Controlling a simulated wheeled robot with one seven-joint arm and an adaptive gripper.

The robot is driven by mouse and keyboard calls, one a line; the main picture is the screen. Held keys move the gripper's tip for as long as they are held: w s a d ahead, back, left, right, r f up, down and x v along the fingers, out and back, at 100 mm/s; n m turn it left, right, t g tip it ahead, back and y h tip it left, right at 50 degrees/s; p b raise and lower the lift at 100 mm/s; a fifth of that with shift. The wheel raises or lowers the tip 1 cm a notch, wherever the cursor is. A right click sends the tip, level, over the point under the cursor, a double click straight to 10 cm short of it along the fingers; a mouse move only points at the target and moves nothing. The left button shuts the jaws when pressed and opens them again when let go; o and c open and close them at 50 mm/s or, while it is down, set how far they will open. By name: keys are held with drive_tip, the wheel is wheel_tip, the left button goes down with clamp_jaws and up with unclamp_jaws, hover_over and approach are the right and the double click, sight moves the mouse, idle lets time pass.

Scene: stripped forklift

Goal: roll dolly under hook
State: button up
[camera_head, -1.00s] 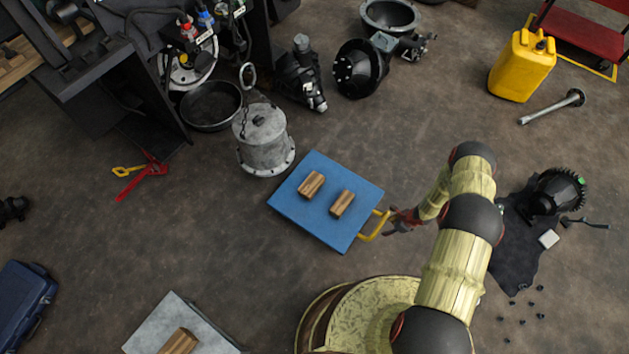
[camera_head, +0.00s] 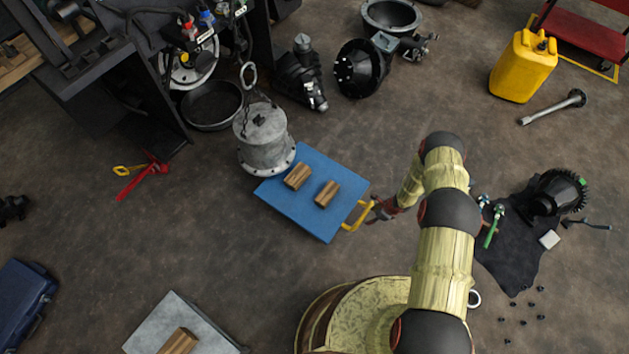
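The blue dolly (camera_head: 300,217) is a flat square platform on the floor, with two wooden blocks (camera_head: 298,176) (camera_head: 327,193) on top and a yellow handle (camera_head: 356,216) at its right. A grey flanged cylinder (camera_head: 262,140) hangs on chains from a hook with a ring (camera_head: 248,76), left of the dolly. Its lower right flange overlaps the dolly's upper left edge in the picture; the exact gap in height cannot be told. My gripper (camera_head: 372,211) is at the handle and appears shut on it; its fingertips are small and partly hidden.
A black pan (camera_head: 211,104) and dark machine parts lie behind the cylinder. Red and yellow tools (camera_head: 142,178) lie on the floor at left. A grey plate (camera_head: 172,325) with a wooden block is at the front.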

drive_tip(key=shift+w+a+r, duration=0.1)
drive_tip(key=shift+w+a, duration=2.55)
drive_tip(key=shift+a, duration=1.4)
drive_tip(key=shift+w+a+f, duration=0.1)
drive_tip(key=shift+w+a, duration=2.6)
drive_tip(key=shift+a, duration=1.3)
drive_tip(key=shift+w+a+r, duration=0.1)
drive_tip(key=shift+w+a, duration=2.55)
drive_tip(key=shift+a, duration=1.4)
drive_tip(key=s+d+p, duration=0.1)
drive_tip(key=d+p, duration=0.1)
drive_tip(key=s+d+p, duration=0.2)
drive_tip(key=p, duration=0.1)
drive_tip(key=s+d+p, duration=0.1)
drive_tip(key=d+p, duration=0.1)
drive_tip(key=d, duration=0.1)
drive_tip(key=shift+s+r, duration=0.25)
drive_tip(key=shift+s, duration=0.1)
wheel_tip(320, 180, up, 9)
drive_tip(key=p, duration=0.6)
drive_tip(key=shift+f, duration=0.15)
